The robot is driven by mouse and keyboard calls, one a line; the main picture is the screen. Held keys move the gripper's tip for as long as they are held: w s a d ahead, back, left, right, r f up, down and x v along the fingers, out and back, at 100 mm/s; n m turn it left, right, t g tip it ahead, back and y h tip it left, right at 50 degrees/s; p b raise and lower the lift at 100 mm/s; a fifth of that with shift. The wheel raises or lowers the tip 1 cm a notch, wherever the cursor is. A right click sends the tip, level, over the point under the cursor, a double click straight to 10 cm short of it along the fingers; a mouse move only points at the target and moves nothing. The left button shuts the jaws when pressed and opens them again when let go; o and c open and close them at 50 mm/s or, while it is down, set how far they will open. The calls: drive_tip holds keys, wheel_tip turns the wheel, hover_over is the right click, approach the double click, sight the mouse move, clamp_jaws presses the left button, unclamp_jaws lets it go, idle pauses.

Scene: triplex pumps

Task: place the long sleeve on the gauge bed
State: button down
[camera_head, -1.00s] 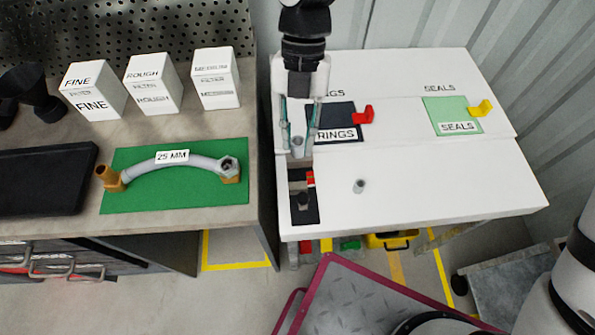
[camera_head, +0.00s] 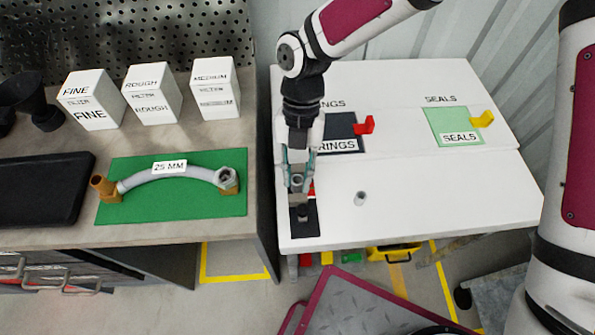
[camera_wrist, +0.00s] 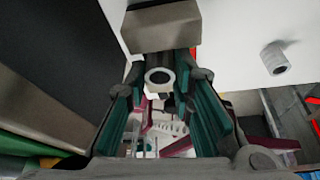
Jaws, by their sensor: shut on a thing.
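My gripper (camera_head: 297,180) points down at the left front of the white table, shut on a small grey sleeve (camera_head: 297,181). The sleeve's round open end (camera_wrist: 160,77) shows between the green finger pads in the wrist view. I take it for the long sleeve; its full length is hidden. The gauge bed, a black plate with a dark block and a red part (camera_head: 304,224), lies under and just in front of the gripper. I cannot tell whether the sleeve touches it.
A dark RINGS mat (camera_head: 342,133) with a red piece and a green SEALS mat (camera_head: 455,126) with a yellow piece lie further back. The grey bench (camera_head: 60,228) is to the left, across a narrow gap. The table's right front is clear.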

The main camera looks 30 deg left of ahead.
drive_tip(key=c, duration=1.4)
unclamp_jaws()
drive_tip(key=shift+f, duration=0.1)
drive_tip(key=v, duration=1.2)
drive_tip(key=shift+p, duration=0.35)
